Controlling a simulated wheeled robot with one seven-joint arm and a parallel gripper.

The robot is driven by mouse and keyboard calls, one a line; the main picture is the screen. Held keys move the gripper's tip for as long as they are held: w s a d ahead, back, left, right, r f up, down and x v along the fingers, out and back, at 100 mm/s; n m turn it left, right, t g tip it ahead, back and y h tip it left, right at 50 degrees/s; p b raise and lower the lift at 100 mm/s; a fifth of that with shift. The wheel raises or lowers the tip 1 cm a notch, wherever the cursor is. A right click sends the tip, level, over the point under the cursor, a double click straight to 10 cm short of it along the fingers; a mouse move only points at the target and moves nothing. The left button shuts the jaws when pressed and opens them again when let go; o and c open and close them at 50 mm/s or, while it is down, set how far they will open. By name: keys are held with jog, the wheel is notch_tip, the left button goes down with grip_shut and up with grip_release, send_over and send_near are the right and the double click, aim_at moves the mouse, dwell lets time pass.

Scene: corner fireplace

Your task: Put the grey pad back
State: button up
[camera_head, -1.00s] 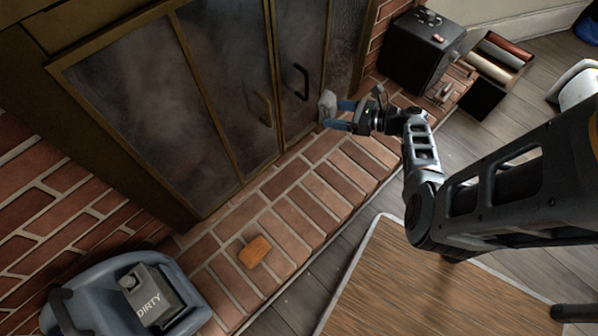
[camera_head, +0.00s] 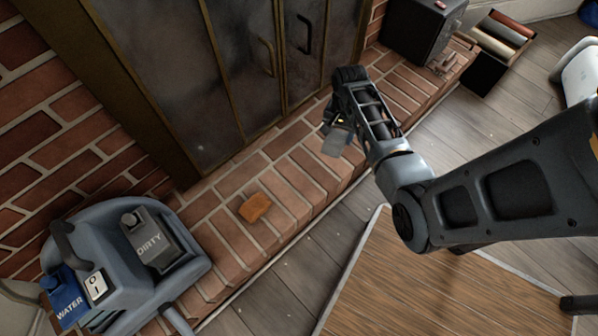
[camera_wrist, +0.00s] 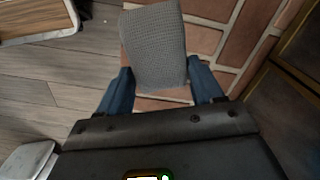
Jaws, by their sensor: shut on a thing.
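The grey pad (camera_wrist: 155,45) is a textured, roughly rectangular piece held between the two blue fingers of my gripper (camera_wrist: 158,85) in the wrist view. In the head view the grey pad (camera_head: 336,141) shows below my gripper (camera_head: 340,122), over the brick hearth, and my wrist hides part of the fingers. The gripper is shut on the pad. In the wrist view, brick lies behind the pad, and the gap between pad and hearth cannot be judged.
An orange sponge (camera_head: 254,207) lies on the brick hearth (camera_head: 232,235). A blue-grey machine marked DIRTY and WATER (camera_head: 125,265) stands at lower left. Glass fireplace doors (camera_head: 170,85) rise behind the hearth. A black box (camera_head: 420,35) and a sample case (camera_head: 495,45) are at upper right.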

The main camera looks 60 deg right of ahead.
jog(key=shift+a+f, duration=0.15)
jog(key=shift+a, duration=0.05)
jog(key=w+a+f+b, duration=0.1)
jog(key=w+a+f, duration=0.1)
jog(key=w+a+f+b, duration=0.1)
jog(key=w+a+f, duration=0.1)
jog(key=a, duration=0.1)
jog(key=w+a+f+b, duration=0.1)
jog(key=w+a+f, duration=0.1)
jog(key=w+a, duration=0.1)
jog(key=shift+a+f+b, duration=0.2)
jog(key=shift+f+b, duration=0.1)
jog(key=shift+b, duration=0.1)
jog(key=shift+w+f+b, duration=0.15)
jog(key=shift+f+b, duration=0.85)
jog(key=shift+f, duration=0.95)
jog(key=shift+f, duration=0.15)
jog(key=o, duration=0.9)
jog(key=shift+o, duration=0.2)
notch_tip(320, 180, up, 12)
jog(key=p, duration=0.5)
